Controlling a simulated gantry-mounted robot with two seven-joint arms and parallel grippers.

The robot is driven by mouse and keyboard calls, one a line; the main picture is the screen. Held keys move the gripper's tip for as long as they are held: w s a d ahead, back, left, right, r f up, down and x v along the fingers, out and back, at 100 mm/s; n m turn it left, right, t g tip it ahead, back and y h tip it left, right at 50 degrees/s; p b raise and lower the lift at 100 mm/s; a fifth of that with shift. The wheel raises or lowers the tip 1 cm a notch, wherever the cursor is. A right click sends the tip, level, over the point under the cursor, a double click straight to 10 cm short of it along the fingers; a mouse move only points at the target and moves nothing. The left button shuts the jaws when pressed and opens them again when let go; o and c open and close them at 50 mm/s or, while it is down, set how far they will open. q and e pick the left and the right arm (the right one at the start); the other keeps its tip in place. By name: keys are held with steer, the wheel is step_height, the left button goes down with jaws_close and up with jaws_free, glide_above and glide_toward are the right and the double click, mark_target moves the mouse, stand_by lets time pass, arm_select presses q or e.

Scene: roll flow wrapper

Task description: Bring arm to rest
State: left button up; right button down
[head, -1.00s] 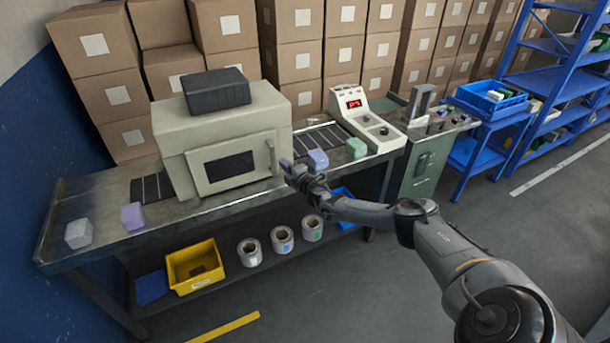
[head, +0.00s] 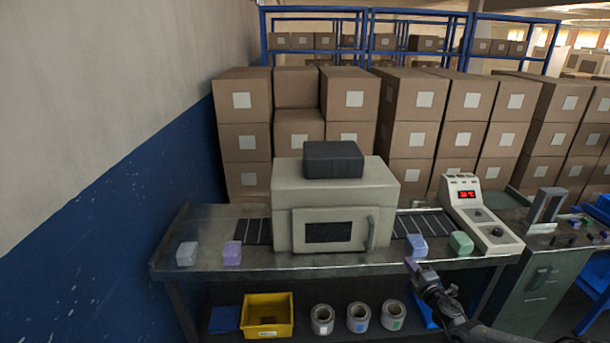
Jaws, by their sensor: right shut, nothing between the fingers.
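My right gripper (head: 413,267) is at the front edge of the metal table (head: 275,261), in front of the blue block. Its fingers look shut and empty. My right arm comes in from the lower right. The beige wrapper machine (head: 285,215) stands on the table with its door closed. A blue block (head: 416,246) and a green block (head: 461,243) sit to the right of the machine. A white block (head: 187,254) and a purple block (head: 232,253) sit to its left. My left gripper is not in view.
A white control box (head: 490,232) with a red display stands at the table's right end. A yellow bin (head: 267,312) and several rolls (head: 358,318) lie on the lower shelf. Stacked cartons (head: 354,99) stand behind. A green cabinet (head: 535,290) is at right.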

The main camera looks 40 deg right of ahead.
steer(key=s+a+f+m+g+y, duration=0.2)
steer(key=s+a+f, duration=0.2)
steer(key=a+f, duration=0.65)
steer(key=s+a+f+m+g+y, duration=0.15)
steer(key=s+a+f, duration=0.25)
steer(key=a+f, duration=0.7)
steer(key=s+a+f+m+g+y, duration=0.1)
steer(key=s+a+m, duration=0.2)
steer(key=a, duration=0.6)
steer(key=s+a+m+g+y, duration=0.1)
steer(key=s+a+m+g, duration=0.15)
steer(key=a, duration=0.65)
steer(key=s+a+r+m+g+y, duration=0.2)
steer(key=s+a+r+m, duration=0.15)
steer(key=a+r, duration=0.65)
steer(key=s+r+n+g, duration=0.1)
steer(key=s+r+g, duration=0.2)
steer(key=s+r, duration=0.5)
arm_select(q)
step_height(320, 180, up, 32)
steer(key=p, duration=3.2)
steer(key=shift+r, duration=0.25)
arm_select(e)
step_height(320, 180, up, 33)
steer(key=w, duration=0.1)
steer(key=shift+a+g, duration=0.3)
steer(key=shift+a, duration=0.05)
